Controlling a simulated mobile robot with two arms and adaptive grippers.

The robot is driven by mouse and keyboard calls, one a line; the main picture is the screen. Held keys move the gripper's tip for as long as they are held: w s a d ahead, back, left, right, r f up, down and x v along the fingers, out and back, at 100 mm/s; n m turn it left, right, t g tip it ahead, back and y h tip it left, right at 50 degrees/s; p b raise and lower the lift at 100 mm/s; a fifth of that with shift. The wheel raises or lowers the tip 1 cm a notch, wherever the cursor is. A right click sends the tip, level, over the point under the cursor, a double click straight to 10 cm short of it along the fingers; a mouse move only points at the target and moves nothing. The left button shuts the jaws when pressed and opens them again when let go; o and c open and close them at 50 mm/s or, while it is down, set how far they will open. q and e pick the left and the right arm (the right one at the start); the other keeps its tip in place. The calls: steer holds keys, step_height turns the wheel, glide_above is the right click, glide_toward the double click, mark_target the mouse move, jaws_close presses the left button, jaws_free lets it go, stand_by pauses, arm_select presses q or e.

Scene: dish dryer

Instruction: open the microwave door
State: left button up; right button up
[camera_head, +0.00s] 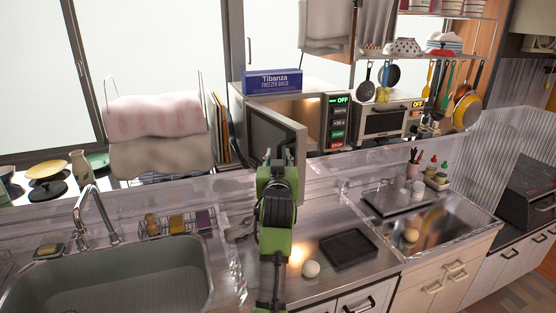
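The microwave (338,125) stands on the back counter, with a lit control panel and a green "OFF" display on its right side. Its door (268,133) stands open, swung out toward me from the left side. The lit cavity shows between the door and the panel. My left gripper (277,168), on a green and black arm, is in front of the door and overlaps its lower part in the picture. Its fingertips are hidden or too small to tell, and so is whether it touches the door. I do not see my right gripper clearly.
A blue freezer bag box (272,81) lies on top of the microwave. A toaster oven (385,122) stands to its right, below hanging pans and utensils. A faucet (93,215) and sink are at the left. A black tray (348,249) and a white round object (311,268) are on the front counter.

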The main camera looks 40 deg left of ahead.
mark_target(280, 145)
arm_select(q)
steer(key=r, duration=0.3)
steer(key=w+r, duration=0.1)
steer(key=r, duration=0.4)
steer(key=shift+w+a+r, duration=0.1)
steer(key=shift+w+r, duration=0.15)
steer(key=shift+r, duration=0.1)
steer(key=shift+s+r, duration=0.1)
steer(key=shift+r, duration=0.15)
steer(key=shift+s+a+r, duration=0.15)
steer(key=shift+s+r, duration=0.15)
steer(key=shift+s, duration=0.1)
steer(key=shift+g+h, duration=0.7)
steer(key=shift+g, duration=0.1)
steer(key=f, duration=0.6)
steer(key=shift+w+d+f, duration=0.15)
steer(key=shift+d, duration=0.2)
steer(key=shift+s, duration=0.25)
steer(key=s+p, duration=0.4)
steer(key=s, duration=1.2)
steer(key=shift+a+f+p, duration=0.15)
steer(key=shift+f+p, duration=0.15)
steer(key=shift+f, duration=0.1)
